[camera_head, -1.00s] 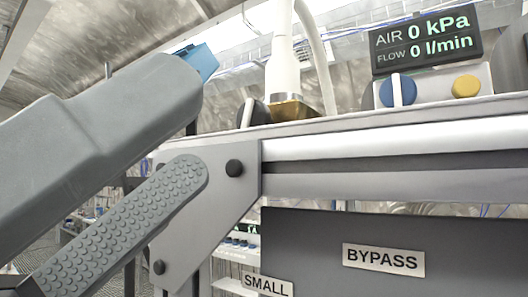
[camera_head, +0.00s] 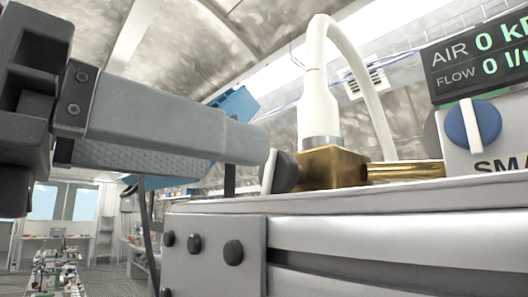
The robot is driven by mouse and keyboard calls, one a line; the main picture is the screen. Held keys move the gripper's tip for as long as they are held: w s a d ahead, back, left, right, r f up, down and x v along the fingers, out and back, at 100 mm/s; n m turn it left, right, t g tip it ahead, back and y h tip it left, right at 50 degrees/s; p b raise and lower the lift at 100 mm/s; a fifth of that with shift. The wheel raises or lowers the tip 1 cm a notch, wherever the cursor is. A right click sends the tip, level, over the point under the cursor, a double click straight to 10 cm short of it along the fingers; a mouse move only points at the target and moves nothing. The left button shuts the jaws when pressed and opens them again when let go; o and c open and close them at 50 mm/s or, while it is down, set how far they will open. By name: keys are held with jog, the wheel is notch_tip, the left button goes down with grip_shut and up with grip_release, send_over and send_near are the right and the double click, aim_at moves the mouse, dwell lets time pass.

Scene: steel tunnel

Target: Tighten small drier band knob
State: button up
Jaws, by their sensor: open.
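A dark round knob (camera_head: 287,172) with a white bar sits at the left side of a brass block (camera_head: 331,168) on top of the bench. A blue knob (camera_head: 472,127) with a white bar is on a light panel at the right, above a cut-off label starting "SMA". I cannot tell for sure which is the small drier band knob. My gripper (camera_head: 258,148) reaches in from the left, fingers open and empty. Its fingers overlap in this view, so the gap is hard to see. The near fingertip appears close to the dark knob's left side; contact cannot be told.
A white column with a hose (camera_head: 316,85) rises from the brass block. A brass pipe (camera_head: 403,171) runs right from it. A display (camera_head: 480,60) shows AIR and FLOW at 0. The bench's metal rail (camera_head: 400,240) lies below. A blue object (camera_head: 236,103) is behind my fingers.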

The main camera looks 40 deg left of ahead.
aim_at(271, 168)
jog(key=shift+w+d+p, duration=0.15)
jog(key=shift+w+p, duration=0.3)
jog(key=shift+w, duration=0.95)
jog(key=shift+w+d+p, duration=0.1)
jog(key=shift+w+p, duration=0.3)
jog(key=shift+w, duration=0.95)
jog(key=c, duration=1.2)
grip_shut()
